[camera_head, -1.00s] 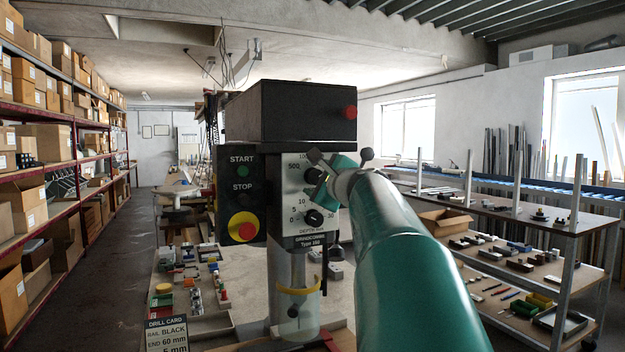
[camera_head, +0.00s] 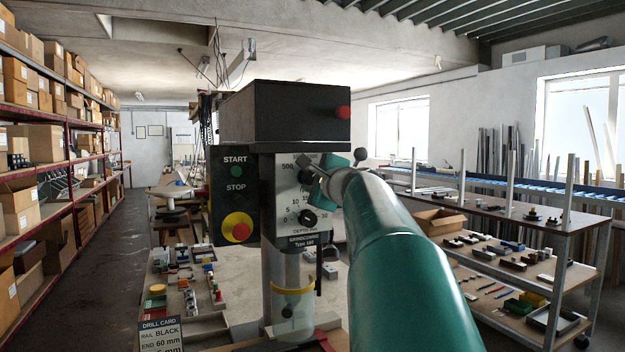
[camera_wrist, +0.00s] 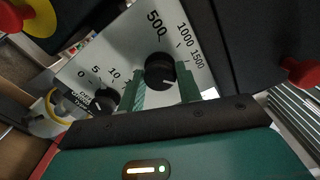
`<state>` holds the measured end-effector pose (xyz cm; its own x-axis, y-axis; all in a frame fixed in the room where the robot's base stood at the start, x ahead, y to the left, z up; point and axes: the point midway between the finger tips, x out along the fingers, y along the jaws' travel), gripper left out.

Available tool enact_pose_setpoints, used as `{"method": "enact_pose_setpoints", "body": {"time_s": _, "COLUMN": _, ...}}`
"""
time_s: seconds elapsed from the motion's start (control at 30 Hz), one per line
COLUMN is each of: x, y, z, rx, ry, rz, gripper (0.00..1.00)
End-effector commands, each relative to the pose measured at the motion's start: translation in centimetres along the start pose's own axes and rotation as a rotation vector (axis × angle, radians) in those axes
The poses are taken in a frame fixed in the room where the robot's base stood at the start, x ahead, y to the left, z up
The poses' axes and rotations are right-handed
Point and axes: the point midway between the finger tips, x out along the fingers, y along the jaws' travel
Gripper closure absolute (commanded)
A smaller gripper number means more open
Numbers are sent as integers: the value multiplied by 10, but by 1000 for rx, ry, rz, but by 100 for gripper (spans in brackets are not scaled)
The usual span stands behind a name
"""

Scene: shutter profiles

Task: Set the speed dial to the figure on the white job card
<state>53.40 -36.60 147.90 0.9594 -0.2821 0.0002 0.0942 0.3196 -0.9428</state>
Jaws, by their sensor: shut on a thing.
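The speed dial (camera_wrist: 160,70) is a black round knob on the drill's pale front plate, with 500, 1000 and 1500 printed around it. My gripper (camera_wrist: 163,90) has one finger on either side of this knob and is shut on it. A pale mark on the knob faces the lower right in the wrist view, on the 1500 side; its exact reading is unclear. In the head view my gripper (camera_head: 312,176) covers much of the dial.
A depth dial (camera_head: 307,219) sits just below, close to my gripper. A red knob (camera_head: 343,112) sticks out from the drill's black head (camera_head: 285,115).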

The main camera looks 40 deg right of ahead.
Motion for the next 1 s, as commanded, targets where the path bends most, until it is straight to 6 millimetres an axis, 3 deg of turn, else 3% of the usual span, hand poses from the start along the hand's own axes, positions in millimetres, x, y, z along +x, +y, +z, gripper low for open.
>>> {"method": "enact_pose_setpoints", "body": {"time_s": 0.5, "x": -1, "y": 1, "z": -1, "rx": -386, "ry": 0, "rz": 4, "gripper": 88}}
{"method": "enact_pose_setpoints", "body": {"time_s": 1.0, "x": -1, "y": 2, "z": -1, "rx": -516, "ry": 0, "rz": 4, "gripper": 88}}
